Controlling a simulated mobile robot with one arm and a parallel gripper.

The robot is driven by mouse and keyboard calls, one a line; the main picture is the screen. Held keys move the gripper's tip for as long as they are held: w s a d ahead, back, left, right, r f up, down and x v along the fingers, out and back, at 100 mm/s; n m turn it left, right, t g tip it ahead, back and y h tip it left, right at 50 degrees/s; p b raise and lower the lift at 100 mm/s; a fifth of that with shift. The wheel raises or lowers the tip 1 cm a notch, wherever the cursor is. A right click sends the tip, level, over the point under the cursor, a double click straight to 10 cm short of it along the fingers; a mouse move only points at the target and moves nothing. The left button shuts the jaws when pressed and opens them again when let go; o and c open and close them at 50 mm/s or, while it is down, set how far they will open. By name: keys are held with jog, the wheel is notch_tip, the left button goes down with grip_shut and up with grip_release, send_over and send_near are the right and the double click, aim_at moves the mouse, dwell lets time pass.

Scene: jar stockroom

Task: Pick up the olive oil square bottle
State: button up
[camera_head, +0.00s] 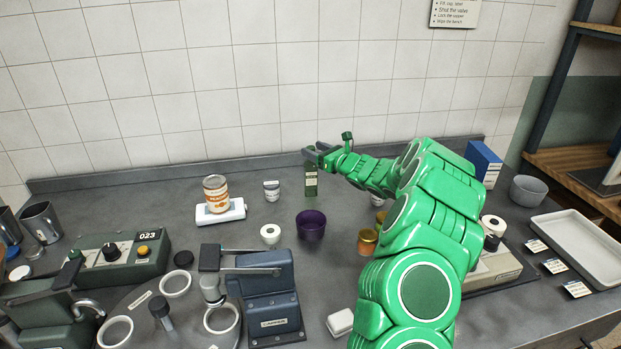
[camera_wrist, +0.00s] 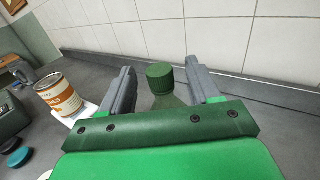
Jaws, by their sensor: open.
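The olive oil square bottle (camera_head: 311,184) is a green bottle with a pale label, standing upright on the grey counter near the tiled wall. In the wrist view its ribbed dark green cap (camera_wrist: 160,78) and part of its green shoulder show between the fingers; the rest is hidden by my gripper. My gripper (camera_head: 316,154) is at the bottle's top in the head view. In the wrist view my gripper (camera_wrist: 165,88) is open, with one grey finger on each side of the cap and visible gaps between.
An orange-labelled can (camera_head: 215,188) stands on a white scale (camera_head: 222,213) to the left. Amber jars (camera_head: 367,241) stand below my arm. The wall is close behind.

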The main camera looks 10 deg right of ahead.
jog(key=x, duration=0.3)
jog(key=shift+a+f, duration=0.15)
jog(key=shift+f, duration=0.15)
jog(key=shift+w+a+r, duration=0.1)
jog(key=shift+w+a, duration=0.2)
jog(key=shift+w, duration=0.2)
grip_shut()
